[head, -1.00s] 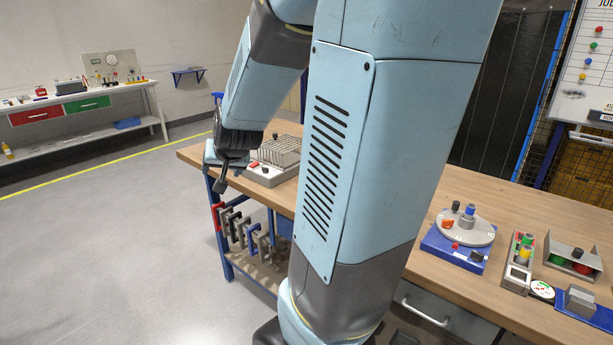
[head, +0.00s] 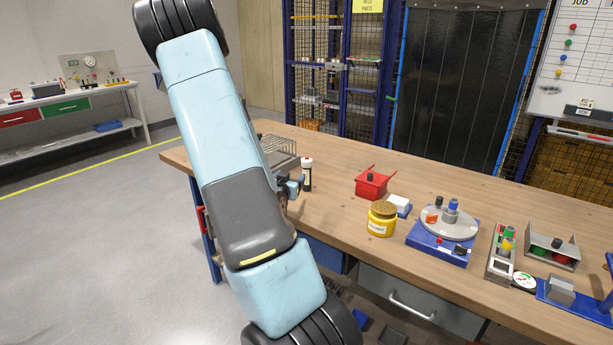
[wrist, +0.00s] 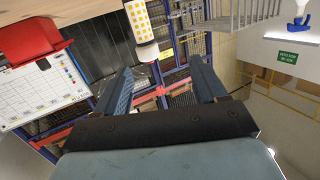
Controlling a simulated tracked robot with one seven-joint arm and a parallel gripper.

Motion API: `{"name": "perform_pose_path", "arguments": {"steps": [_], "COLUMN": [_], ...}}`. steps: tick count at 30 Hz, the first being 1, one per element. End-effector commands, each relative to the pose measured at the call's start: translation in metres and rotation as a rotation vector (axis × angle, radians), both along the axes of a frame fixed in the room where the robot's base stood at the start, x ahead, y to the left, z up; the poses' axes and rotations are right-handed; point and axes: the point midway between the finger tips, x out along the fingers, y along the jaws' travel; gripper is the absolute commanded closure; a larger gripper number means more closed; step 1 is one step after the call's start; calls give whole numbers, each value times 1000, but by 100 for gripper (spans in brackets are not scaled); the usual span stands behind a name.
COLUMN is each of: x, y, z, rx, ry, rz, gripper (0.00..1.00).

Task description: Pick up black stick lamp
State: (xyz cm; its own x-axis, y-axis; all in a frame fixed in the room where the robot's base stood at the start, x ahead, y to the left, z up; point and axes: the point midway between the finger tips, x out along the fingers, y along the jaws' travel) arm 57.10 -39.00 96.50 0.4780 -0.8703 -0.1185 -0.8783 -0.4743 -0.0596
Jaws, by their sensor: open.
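The black stick lamp (head: 307,178) stands upright on the wooden workbench, with a black body and a pale and red top. In the wrist view it appears upside down as a stick with a yellow-dotted light panel (wrist: 141,22) and a pale end. My gripper (head: 297,186) is just left of the lamp in the head view, partly hidden behind my own arm. In the wrist view my gripper (wrist: 162,75) is open and empty. The lamp shows beyond the fingertips, slightly left of the middle of the gap. I cannot tell whether it touches a finger.
A red bin (head: 371,184), a yellow jar (head: 381,221) and a small white-and-blue box (head: 400,205) stand to the right. Farther right is the rotary jig (head: 446,232). A wire rack (head: 278,151) is behind my arm.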

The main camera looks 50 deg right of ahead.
Motion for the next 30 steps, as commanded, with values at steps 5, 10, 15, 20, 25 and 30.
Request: {"name": "perform_pose_path", "arguments": {"steps": [5, 10, 15, 20, 25, 30], "x": [-14, -15, -3, 9, 18, 22], "y": [-14, -23, -47, -72, -90, -96], "z": [-3, -1, -1, -1, -1, -1], "rx": [-102, -134, -136, -136, -134, -133], "ry": [1, -2, -2, -3, -2, -1], "rz": [-31, -39, -39, -38, -39, -38], "gripper": [29, 29, 29, 29, 29, 29]}}
